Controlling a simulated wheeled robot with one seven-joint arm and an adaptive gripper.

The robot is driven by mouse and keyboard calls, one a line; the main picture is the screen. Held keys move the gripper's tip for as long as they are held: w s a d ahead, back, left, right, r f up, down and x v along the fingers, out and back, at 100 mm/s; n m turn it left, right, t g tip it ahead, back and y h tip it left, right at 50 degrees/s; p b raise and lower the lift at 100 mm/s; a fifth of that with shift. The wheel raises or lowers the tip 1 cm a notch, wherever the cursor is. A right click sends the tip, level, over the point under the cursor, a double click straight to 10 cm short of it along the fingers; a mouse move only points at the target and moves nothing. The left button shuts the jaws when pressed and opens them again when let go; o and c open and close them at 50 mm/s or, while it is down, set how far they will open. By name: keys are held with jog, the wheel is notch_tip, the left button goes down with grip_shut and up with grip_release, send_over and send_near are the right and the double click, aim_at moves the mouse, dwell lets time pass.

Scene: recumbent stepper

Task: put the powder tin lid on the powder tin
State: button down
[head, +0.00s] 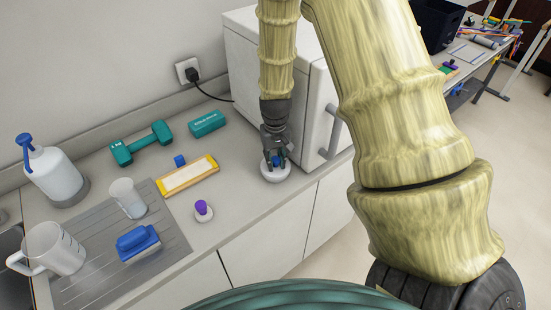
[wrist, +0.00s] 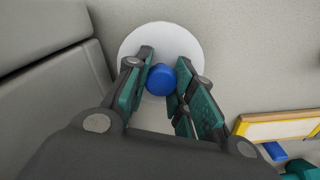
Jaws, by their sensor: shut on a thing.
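A round white piece (head: 274,174) stands on the counter by the white cabinet, and I take it for the powder tin. A blue knob (wrist: 161,79), which I take for the powder tin lid's, is over its middle in the wrist view. My gripper (head: 275,157) points down over the white piece; in the wrist view its fingers (wrist: 160,84) are shut on the blue knob. The white disc (wrist: 190,43) shows around the fingers. I cannot tell whether the disc is the lid's plate or the tin's top, nor whether lid and tin touch.
The white cabinet (head: 249,62) stands close behind my gripper. A yellow-framed tray (head: 188,176), a purple-topped piece (head: 203,209), a teal dumbbell (head: 142,143) and a teal box (head: 207,123) lie to the left. A blue brush (head: 138,242) and a jug (head: 56,249) are farther left.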

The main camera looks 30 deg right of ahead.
dwell(0.4)
jog(key=c, duration=0.8)
grip_release()
jog(key=shift+r+p, duration=2.75)
jog(key=shift+r, duration=0.75)
notch_tip(320, 180, up, 12)
